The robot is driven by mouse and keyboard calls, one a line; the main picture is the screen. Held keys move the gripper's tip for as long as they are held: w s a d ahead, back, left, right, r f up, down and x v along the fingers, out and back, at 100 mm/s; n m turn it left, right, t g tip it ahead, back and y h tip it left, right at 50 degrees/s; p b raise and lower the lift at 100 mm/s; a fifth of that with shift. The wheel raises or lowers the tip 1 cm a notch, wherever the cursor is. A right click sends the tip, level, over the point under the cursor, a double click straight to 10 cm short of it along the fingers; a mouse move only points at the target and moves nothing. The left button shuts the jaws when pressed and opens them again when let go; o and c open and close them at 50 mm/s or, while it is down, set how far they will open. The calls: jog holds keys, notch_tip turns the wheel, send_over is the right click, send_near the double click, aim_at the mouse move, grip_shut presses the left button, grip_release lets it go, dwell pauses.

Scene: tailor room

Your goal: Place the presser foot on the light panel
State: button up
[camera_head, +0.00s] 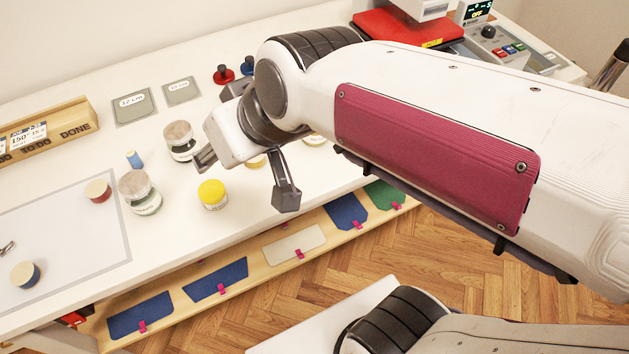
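The light panel (70,235) is a pale rectangle with a grey border at the left of the white table, cut off by the frame edge. A small metallic object (7,247) lies on it at the left edge; I cannot tell whether it is the presser foot. No other presser foot can be made out. My gripper (245,182) is open, its two fingers spread above the table to the right of the panel. I see nothing held between them. A yellow-topped jar (212,194) stands near and below the fingers.
A red-sided spool (97,191) and a blue-sided spool (25,275) are on the panel. Jars (140,193) (180,140) and a blue thread spool (134,159) stand between panel and gripper. A wooden rack (45,132) is behind. A red press (405,38) stands back right.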

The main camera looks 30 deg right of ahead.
jog(key=s+d+f+m+g+h, duration=0.1)
jog(key=s+d+f+m+h, duration=0.1)
jog(key=s+d, duration=0.8)
jog(key=shift+s+f+h, duration=0.25)
jog(key=shift+f+h, duration=0.25)
jog(key=shift+f, duration=0.1)
